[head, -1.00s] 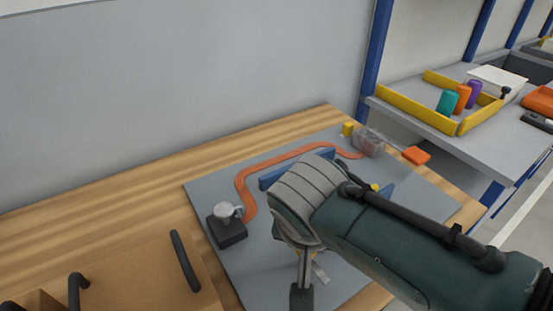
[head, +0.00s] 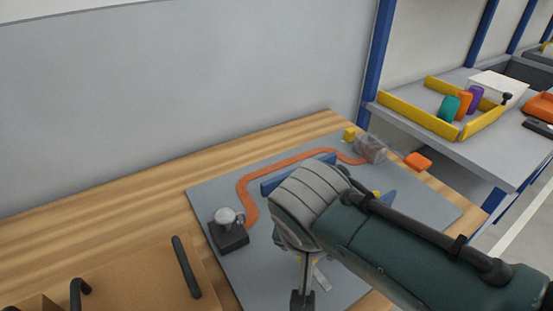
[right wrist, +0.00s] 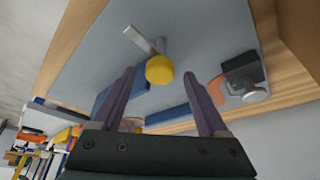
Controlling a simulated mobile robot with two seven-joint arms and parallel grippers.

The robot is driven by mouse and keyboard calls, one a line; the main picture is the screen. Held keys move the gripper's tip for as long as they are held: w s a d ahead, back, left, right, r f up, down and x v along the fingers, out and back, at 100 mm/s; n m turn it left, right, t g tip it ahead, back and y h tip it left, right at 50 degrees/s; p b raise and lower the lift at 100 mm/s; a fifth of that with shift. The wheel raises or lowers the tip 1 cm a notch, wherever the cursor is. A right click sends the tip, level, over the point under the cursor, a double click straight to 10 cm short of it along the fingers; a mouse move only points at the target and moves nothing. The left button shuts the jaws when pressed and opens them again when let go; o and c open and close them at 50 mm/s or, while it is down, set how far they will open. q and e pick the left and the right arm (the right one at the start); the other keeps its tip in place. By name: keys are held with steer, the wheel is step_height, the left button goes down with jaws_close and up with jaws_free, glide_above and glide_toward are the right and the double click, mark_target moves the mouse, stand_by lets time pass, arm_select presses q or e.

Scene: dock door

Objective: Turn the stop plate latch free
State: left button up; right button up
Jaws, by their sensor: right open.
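In the right wrist view, a yellow round knob (right wrist: 159,69) stands on the grey board (right wrist: 95,50), with a silver flat lever (right wrist: 139,39) beside it. I take these to be the latch. My right gripper (right wrist: 160,80) is open, its two fingers either side of the knob's near side with a gap at each side; contact does not show. In the head view the silver lever (head: 321,277) shows just below my right wrist, which hides most of the knob. My left gripper is not in view.
The board carries an orange track (head: 285,163), a dark block with a silver knob (head: 229,232), a blue wall (head: 280,180) and a clear box (head: 370,148). A brown box with dark handles (head: 130,275) is at lower left. A yellow-edged tray (head: 420,117) stands on the right bench.

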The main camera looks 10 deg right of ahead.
steer(key=p+v, duration=0.3)
steer(key=v, duration=0.6)
steer(key=shift+r+p, duration=0.2)
steer(key=shift+p, duration=0.15)
